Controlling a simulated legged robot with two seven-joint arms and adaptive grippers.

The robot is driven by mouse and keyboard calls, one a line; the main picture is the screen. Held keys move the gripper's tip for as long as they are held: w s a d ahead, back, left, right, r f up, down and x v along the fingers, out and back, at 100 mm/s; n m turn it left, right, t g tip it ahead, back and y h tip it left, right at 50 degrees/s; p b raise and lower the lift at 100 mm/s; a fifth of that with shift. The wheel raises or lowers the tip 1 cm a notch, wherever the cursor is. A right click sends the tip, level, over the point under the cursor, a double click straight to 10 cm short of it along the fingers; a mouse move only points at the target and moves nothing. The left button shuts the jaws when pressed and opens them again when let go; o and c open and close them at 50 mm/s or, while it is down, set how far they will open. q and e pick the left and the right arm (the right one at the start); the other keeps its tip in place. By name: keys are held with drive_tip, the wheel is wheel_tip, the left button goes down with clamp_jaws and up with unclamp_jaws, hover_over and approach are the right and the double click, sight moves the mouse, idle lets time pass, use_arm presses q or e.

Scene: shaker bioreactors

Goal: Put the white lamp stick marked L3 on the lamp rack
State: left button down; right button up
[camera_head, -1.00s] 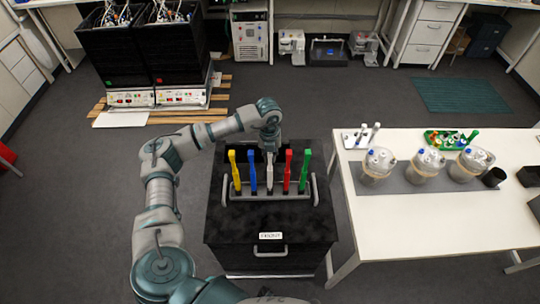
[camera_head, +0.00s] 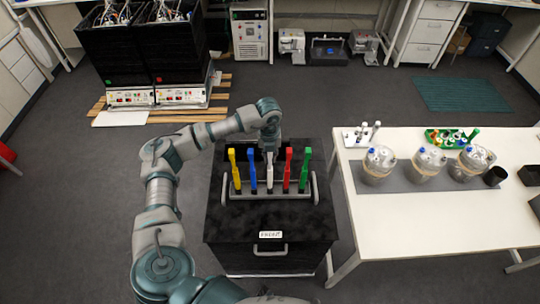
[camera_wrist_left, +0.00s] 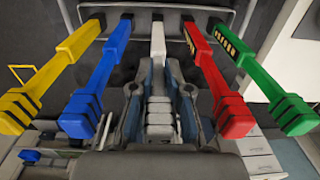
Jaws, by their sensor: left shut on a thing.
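The white lamp stick (camera_head: 269,178) stands upright in the middle of the grey lamp rack (camera_head: 240,196) on the black cabinet, between the blue and red sticks. My left gripper (camera_head: 270,149) is above it, at its top. In the left wrist view the gripper (camera_wrist_left: 159,88) is shut on the white stick (camera_wrist_left: 158,42), whose far part shows beyond the fingers. The rack (camera_wrist_left: 235,13) also shows there at the top. The L3 mark cannot be read. My right gripper is not in view.
Yellow (camera_head: 234,170), blue (camera_head: 252,170), red (camera_head: 288,170) and green (camera_head: 305,170) sticks stand close beside the white one in the rack. A white table (camera_head: 430,220) with several glass vessels is at the right. The cabinet top in front of the rack is clear.

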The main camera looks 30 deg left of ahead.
use_arm(q)
drive_tip(key=shift+f+b, duration=0.3)
drive_tip(key=shift+f, duration=0.1)
drive_tip(key=c, duration=1)
unclamp_jaws()
drive_tip(key=shift+c, duration=0.2)
wheel_tip(320, 180, up, 12)
drive_tip(key=shift+a, duration=0.2)
